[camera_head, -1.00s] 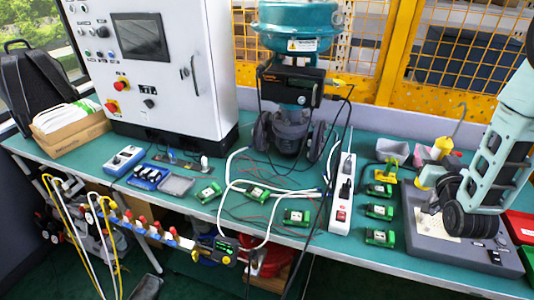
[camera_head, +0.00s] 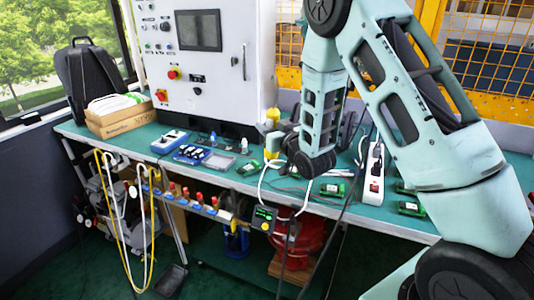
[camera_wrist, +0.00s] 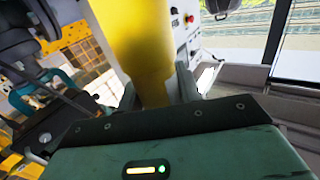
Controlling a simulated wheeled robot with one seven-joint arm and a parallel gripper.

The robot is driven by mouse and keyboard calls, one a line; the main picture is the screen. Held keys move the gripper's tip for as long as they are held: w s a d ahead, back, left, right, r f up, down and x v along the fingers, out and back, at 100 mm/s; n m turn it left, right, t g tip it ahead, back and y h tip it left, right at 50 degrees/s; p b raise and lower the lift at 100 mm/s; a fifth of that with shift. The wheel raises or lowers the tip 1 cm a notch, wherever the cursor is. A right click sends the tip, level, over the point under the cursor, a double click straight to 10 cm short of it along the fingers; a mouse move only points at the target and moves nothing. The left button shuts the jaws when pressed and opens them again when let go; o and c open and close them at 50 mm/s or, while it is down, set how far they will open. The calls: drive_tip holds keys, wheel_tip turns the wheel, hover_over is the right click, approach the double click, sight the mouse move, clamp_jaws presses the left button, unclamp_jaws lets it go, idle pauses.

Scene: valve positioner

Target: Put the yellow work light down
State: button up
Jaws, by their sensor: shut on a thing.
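The yellow work light (camera_head: 272,142) is in my gripper (camera_head: 285,150), in front of the white cabinet's right side and over the back of the green bench (camera_head: 95,131). In the wrist view, the light's thick yellow body (camera_wrist: 138,45) stands between the two dark fingers of my gripper (camera_wrist: 157,98), which are shut on it. My arm hides part of the light and much of the bench's right side in the head view. I cannot tell whether the light touches the bench.
A blue meter (camera_head: 169,141), a blue tray (camera_head: 190,154) and a grey tray (camera_head: 219,161) lie left of my gripper. A white power strip (camera_head: 375,172) lies to the right, with cables and green modules around. Bare bench shows front left.

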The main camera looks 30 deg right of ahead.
drive_tip(key=d+f+b, duration=0.2)
drive_tip(key=f+b, duration=0.1)
drive_tip(key=f, duration=0.1)
drive_tip(key=d+f+b, duration=0.1)
drive_tip(key=f+b, duration=0.3)
drive_tip(key=f, duration=0.1)
drive_tip(key=d+f+b, duration=0.2)
drive_tip(key=f+b, duration=0.2)
drive_tip(key=shift+w+d+f, duration=0.2)
drive_tip(key=shift+d+f, duration=0.1)
drive_tip(key=shift+f, duration=0.1)
drive_tip(key=shift+b, duration=0.3)
drive_tip(key=shift+f, duration=0.2)
drive_tip(key=o, duration=1.1)
drive_tip(key=shift+r, duration=0.15)
drive_tip(key=s, duration=0.6)
drive_tip(key=s+p, duration=0.1)
drive_tip(key=s, duration=0.2)
drive_tip(key=shift+s+d+r, duration=0.2)
drive_tip(key=shift+s+r, duration=0.15)
drive_tip(key=shift+s, duration=0.05)
drive_tip(key=s+p, duration=0.1)
drive_tip(key=p, duration=0.1)
drive_tip(key=s+p, duration=0.1)
drive_tip(key=p, duration=0.1)
drive_tip(key=shift+s+f, duration=0.1)
drive_tip(key=shift+f, duration=0.15)
